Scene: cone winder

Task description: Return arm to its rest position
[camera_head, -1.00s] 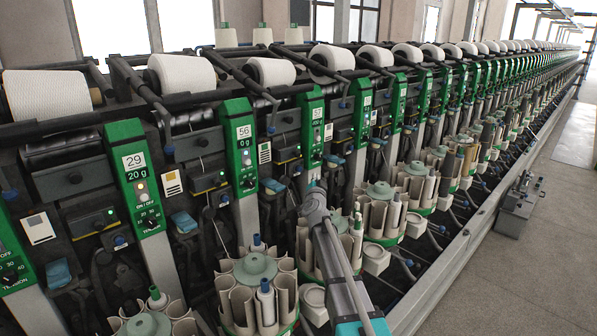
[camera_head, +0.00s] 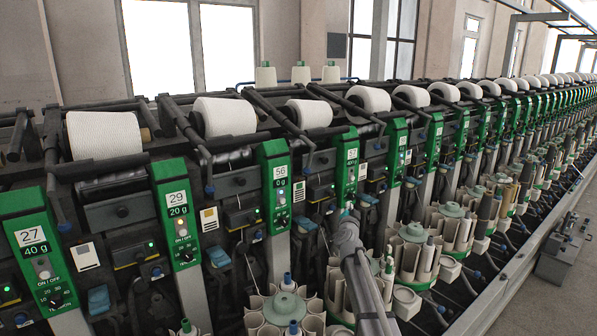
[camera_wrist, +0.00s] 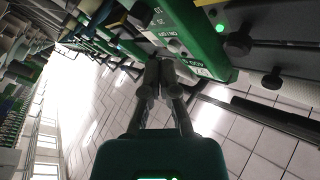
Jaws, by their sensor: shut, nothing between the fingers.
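My gripper (camera_wrist: 150,82) shows in the wrist view with its two grey fingers together and nothing between them. The fingers are too small there to make out.
The long winder carries a row of white yarn cones (camera_head: 224,116) and green panels such as 29 (camera_head: 176,212). Round bobbin magazines (camera_head: 286,308) stand low in front. A grey box (camera_head: 565,255) is on the open floor at right.

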